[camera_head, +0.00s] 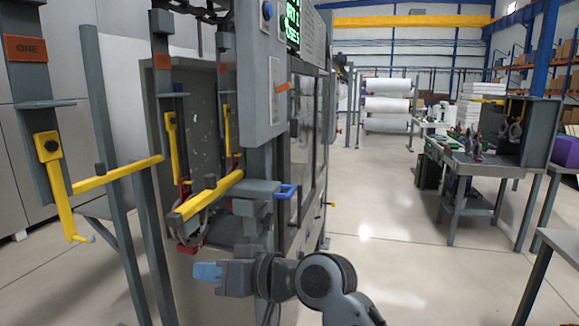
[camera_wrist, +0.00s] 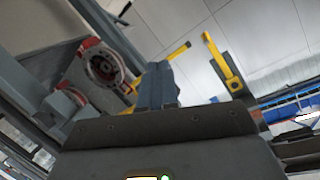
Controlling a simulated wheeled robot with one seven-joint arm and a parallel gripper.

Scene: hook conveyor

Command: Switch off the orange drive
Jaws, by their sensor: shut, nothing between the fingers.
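A small orange lever (camera_head: 284,87) sticks out to the right from a pale plate on the grey control box (camera_head: 262,75), in the upper middle of the head view. I cannot tell whether it is the orange drive's switch, nor read its setting. My gripper (camera_head: 207,272) is shut and empty, with blue fingertips pointing left. It is low, well below the lever and apart from it. In the wrist view the shut fingers (camera_wrist: 156,85) point up the picture, and the lever is not visible.
Yellow arms (camera_head: 118,175) and hanging yellow levers (camera_head: 53,160) stand at the left. A blue handle (camera_head: 287,191) juts out below the box. A red-rimmed round part (camera_wrist: 103,67) shows in the wrist view. The floor at right is open before a workbench (camera_head: 478,162).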

